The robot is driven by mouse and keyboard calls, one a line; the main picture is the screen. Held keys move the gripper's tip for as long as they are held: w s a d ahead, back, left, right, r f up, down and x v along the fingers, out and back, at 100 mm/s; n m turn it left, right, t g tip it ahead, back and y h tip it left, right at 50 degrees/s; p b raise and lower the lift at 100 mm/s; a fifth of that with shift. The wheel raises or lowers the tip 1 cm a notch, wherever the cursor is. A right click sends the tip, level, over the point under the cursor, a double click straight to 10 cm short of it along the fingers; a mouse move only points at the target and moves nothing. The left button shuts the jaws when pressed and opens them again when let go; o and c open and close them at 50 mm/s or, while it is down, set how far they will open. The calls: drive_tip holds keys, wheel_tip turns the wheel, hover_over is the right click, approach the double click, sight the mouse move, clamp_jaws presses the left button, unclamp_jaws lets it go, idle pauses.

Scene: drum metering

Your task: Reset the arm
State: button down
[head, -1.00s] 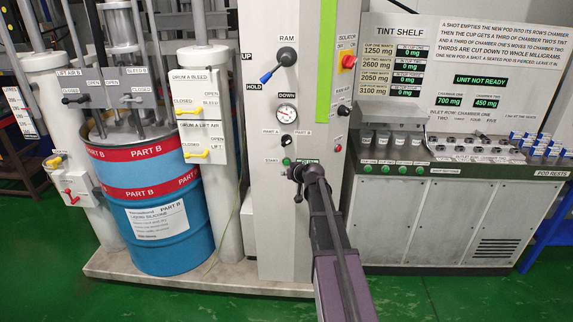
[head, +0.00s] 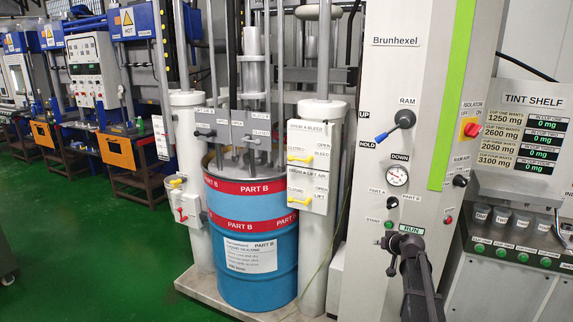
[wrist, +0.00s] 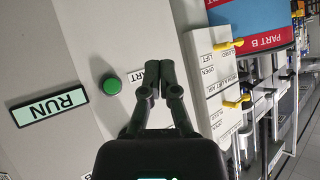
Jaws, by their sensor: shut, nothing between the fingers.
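My gripper (head: 398,254) is in front of the lower part of the grey control column (head: 385,75), close to the green RUN label (head: 411,229) and the green start button (head: 389,225). In the wrist view its two dark fingers (wrist: 160,72) are together with nothing between them. The green button (wrist: 112,85) is beside the fingertips, and the RUN label (wrist: 47,104) is further left. The fingers look apart from the button, but the exact gap to the panel cannot be told.
A blue PART B drum (head: 252,250) with a red band stands left of the column, with yellow valve levers (head: 300,201) nearby. The tint shelf (head: 535,120) with cups is at the right. Green floor (head: 100,250) is open at the left.

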drive_tip(key=s+a+f+n+g+p, duration=0.1)
drive_tip(key=s+a+f+g, duration=0.15)
drive_tip(key=s+a, duration=0.5)
drive_tip(key=s+a+f+g+p, duration=0.1)
drive_tip(key=s+a+g+p, duration=0.1)
drive_tip(key=s+a+g, duration=0.4)
drive_tip(key=s+a+g+h, duration=0.1)
drive_tip(key=s+a, duration=0.1)
drive_tip(key=s, duration=0.6)
drive_tip(key=s+a+g+h+p, duration=0.1)
drive_tip(key=s+a, duration=0.2)
drive_tip(key=s, duration=0.6)
drive_tip(key=shift+a+m+h, duration=0.2)
drive_tip(key=shift+m+h, duration=0.2)
drive_tip(key=shift+f+g, duration=0.1)
drive_tip(key=shift+g, duration=0.15)
